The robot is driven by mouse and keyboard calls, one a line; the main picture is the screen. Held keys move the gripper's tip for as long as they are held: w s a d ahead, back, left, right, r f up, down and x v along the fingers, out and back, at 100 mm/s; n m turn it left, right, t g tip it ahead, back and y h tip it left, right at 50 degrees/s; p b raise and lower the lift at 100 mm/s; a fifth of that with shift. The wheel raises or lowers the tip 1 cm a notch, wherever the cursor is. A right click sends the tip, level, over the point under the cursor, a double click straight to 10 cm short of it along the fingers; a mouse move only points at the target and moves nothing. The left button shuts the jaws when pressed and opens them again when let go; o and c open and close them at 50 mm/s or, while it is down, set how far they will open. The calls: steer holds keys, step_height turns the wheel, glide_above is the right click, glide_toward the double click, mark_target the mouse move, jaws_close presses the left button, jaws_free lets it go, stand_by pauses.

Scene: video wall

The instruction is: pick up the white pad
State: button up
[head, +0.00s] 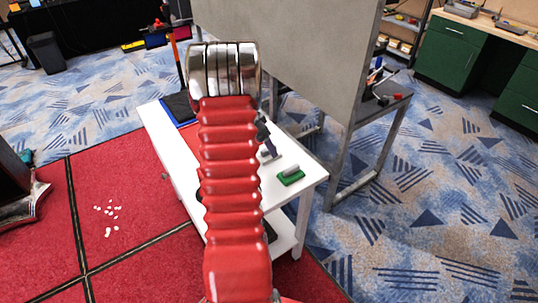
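I cannot make out a white pad for certain. A white table (308,176) stands ahead, and my red ribbed arm with its chrome end covers its middle. On the table's right part lies a green block (291,178) with a pale grey-white piece (290,170) on top. Left of it, a dark grey object with a pale lower part (268,140) shows partly beside my arm; I cannot tell what it is. My gripper is not visible; my arm may hide it.
A blue and black flat item (180,108) lies at the table's far left corner. A large grey panel (290,50) on a metal frame stands behind the table. Small white bits (107,215) lie on the red carpet at left. Patterned carpet at right is clear.

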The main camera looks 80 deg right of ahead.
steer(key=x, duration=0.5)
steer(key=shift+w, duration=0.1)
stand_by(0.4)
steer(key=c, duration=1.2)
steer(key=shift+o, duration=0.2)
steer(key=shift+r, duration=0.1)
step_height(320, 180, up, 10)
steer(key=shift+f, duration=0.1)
